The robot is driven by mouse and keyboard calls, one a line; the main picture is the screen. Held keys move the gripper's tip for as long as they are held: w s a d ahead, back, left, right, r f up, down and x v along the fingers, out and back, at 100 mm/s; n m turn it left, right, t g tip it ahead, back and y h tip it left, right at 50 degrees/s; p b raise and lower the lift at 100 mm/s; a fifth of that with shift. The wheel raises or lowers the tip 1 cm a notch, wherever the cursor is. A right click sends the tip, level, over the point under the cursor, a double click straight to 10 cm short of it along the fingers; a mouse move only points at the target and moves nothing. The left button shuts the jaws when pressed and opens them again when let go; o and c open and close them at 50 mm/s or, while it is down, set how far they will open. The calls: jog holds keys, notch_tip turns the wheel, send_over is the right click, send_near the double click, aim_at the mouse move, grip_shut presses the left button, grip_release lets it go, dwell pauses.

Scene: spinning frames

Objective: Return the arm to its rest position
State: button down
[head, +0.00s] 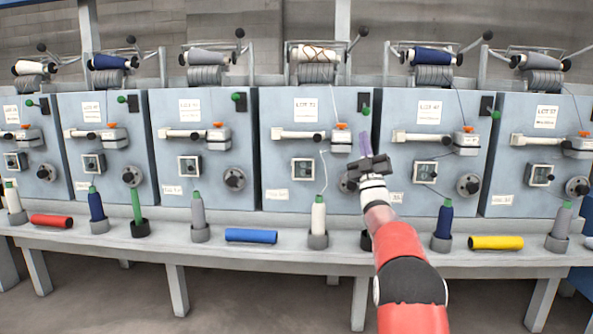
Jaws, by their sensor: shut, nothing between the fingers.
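My red and white arm (402,262) reaches up from the lower right in the head view. My gripper (372,165) is at its end, in front of the right part of the middle machine panel (305,185). It is shut with nothing held. It hides part of that panel and its knob. A slim purple piece (364,143) shows just above the gripper; I cannot tell how far behind it is.
A long shelf (130,240) runs along the row of grey machines. Bobbins stand in cups on it, including a white one (318,215) and a dark blue one (443,220). Red (52,221), blue (251,236) and yellow (496,242) tubes lie there.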

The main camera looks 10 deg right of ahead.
notch_tip(320, 180, up, 5)
jog(key=s+a+m+g+h+p, duration=0.1)
jog(key=a+m+g+h+p, duration=0.1)
jog(key=a+m+g+h, duration=0.15)
jog(key=s+a+f+m+g+p, duration=0.25)
jog(key=s+a+g, duration=0.45)
jog(key=s, duration=0.4)
jog(key=s+a+f+g+y+p, duration=0.1)
jog(key=s+a+f+g, duration=0.2)
jog(key=s, duration=0.9)
jog(key=s+a+f+m+g+y+p, duration=0.1)
jog(key=s+f+g, duration=0.4)
jog(key=s+f, duration=0.5)
jog(key=s+a+f+m+g+y+p, duration=0.1)
jog(key=s+a+f+g+p, duration=0.2)
jog(key=s, duration=1.3)
notch_tip(320, 180, down, 4)
jog(key=shift+a+f+g, duration=0.25)
jog(key=shift+a+g, duration=0.8)
jog(key=shift+a, duration=0.05)
